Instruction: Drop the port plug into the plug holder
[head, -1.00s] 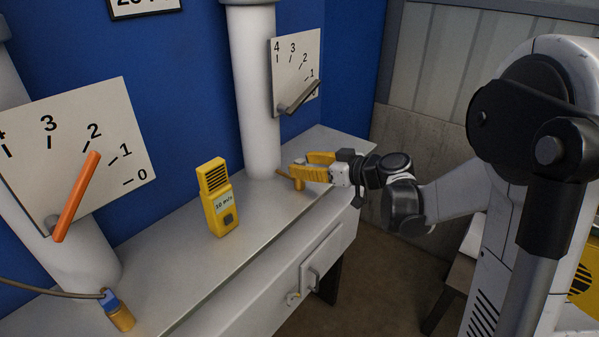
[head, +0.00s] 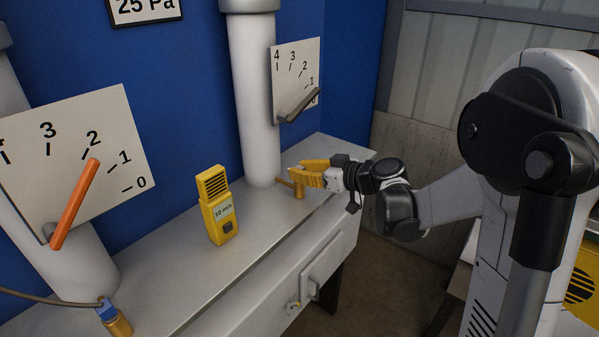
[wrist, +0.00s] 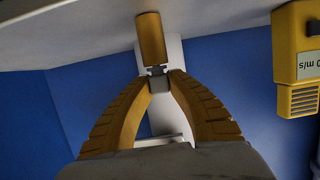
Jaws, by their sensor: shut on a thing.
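My gripper (head: 295,173), with yellow fingers, is close in front of the right white pipe, above the back right of the bench. In the wrist view its fingertips (wrist: 159,79) are shut on a small grey piece (wrist: 157,71), seemingly the grip of the port plug. A brass cylinder (wrist: 151,38) directly adjoins this piece; it also shows upright below the fingertips in the head view (head: 298,191). I cannot tell whether the cylinder is part of the plug or a separate fitting. I cannot pick out the plug holder for certain.
A yellow meter (head: 219,212) stands mid-bench. A brass cylinder with a blue hose fitting (head: 106,310) is at the front left. Two dial boards with pointers are at the back. The grey bench top (head: 180,255) between is mostly clear.

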